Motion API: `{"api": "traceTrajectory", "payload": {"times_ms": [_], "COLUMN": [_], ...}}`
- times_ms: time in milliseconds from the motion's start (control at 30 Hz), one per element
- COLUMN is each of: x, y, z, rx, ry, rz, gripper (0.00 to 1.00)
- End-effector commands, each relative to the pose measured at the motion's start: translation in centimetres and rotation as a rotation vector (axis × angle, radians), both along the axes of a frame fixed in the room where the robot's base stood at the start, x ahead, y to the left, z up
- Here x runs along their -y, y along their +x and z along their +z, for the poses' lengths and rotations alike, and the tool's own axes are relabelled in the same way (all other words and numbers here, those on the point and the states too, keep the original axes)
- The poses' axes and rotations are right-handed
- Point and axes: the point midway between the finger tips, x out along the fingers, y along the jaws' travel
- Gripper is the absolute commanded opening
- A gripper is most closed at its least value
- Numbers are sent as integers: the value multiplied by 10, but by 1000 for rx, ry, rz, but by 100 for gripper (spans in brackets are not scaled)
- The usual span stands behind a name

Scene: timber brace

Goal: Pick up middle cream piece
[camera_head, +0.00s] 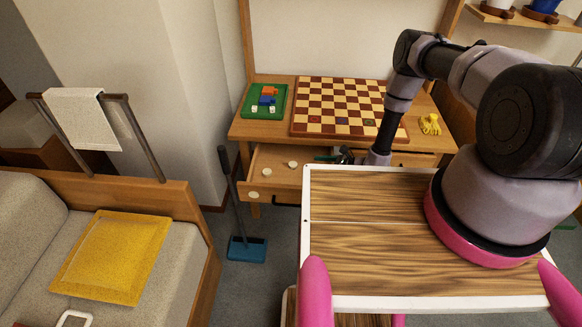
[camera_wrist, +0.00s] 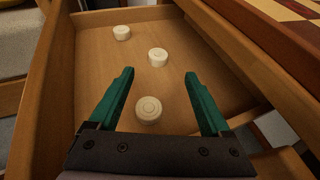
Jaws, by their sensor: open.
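Three round cream pieces lie in the open wooden drawer (camera_head: 280,184). The middle cream piece (camera_wrist: 158,57) lies just beyond my fingertips in the wrist view and shows in the head view (camera_head: 267,172). Another cream piece (camera_wrist: 149,109) is nearer to me and appears between my fingers in the wrist view; in the head view it is the one closest to my gripper (camera_head: 292,164). The third cream piece (camera_wrist: 122,32) is farthest, near the drawer's front (camera_head: 253,195). My gripper (camera_wrist: 159,74) is open with green fingers, above the drawer floor, holding nothing. It is partly hidden in the head view (camera_head: 324,157).
The drawer walls (camera_wrist: 58,80) stand close around my gripper. The table edge and checkered board (camera_head: 340,105) lie above. A green tray with small blocks (camera_head: 250,108) and a yellow object (camera_head: 430,124) are on the table. A blue dustpan (camera_head: 247,248) stands on the floor.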

Motion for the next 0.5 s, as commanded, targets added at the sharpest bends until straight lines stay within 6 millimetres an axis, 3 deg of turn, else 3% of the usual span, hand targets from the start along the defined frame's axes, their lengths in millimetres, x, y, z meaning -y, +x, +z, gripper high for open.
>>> {"api": "traceTrajectory", "payload": {"times_ms": [200,500], "x": [-30,-55], "y": [13,21], "z": [-13,-24], "rx": [2,1], "ry": [0,-1], "rz": [5,7], "gripper": [82,82]}}
